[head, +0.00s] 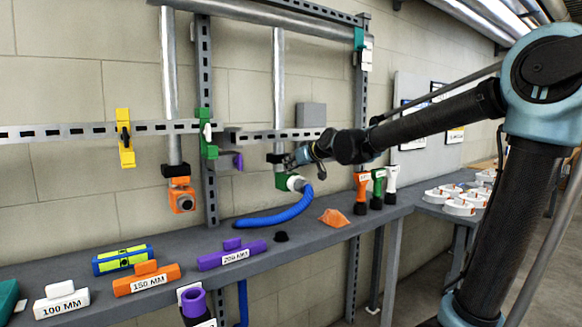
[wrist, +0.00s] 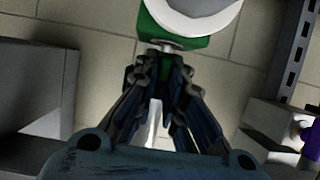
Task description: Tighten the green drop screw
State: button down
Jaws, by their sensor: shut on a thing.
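A green fitting (head: 282,181) sits at the lower end of the right-hand vertical pipe in the head view, with a blue hose (head: 270,218) attached. In the wrist view the green fitting (wrist: 185,42) is at the top, with a pale round end in front. The drop screw (wrist: 165,45) shows as a small silver disc against the fitting's side. My gripper (wrist: 160,62) is shut on the screw, its two fingers closing just below the disc. In the head view my gripper (head: 294,160) is beside the fitting. The fingers hide the screw's grip part.
An orange fitting (head: 180,197) hangs on the left pipe. A slotted rail (head: 285,136) runs behind my gripper.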

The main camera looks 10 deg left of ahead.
jog(key=shift+w+r+m+t, duration=0.1)
jog(key=shift+w+m+t, duration=0.1)
jog(key=shift+m+t, duration=0.1)
dwell(0.4)
jog(key=c, duration=1.7)
grip_release()
jog(key=shift+s+d, duration=0.1)
jog(key=shift+s, duration=0.05)
jog(key=shift+s+d, duration=0.15)
jog(key=v, duration=1.1)
jog(key=shift+d+r, duration=0.1)
jog(key=shift+r, duration=0.2)
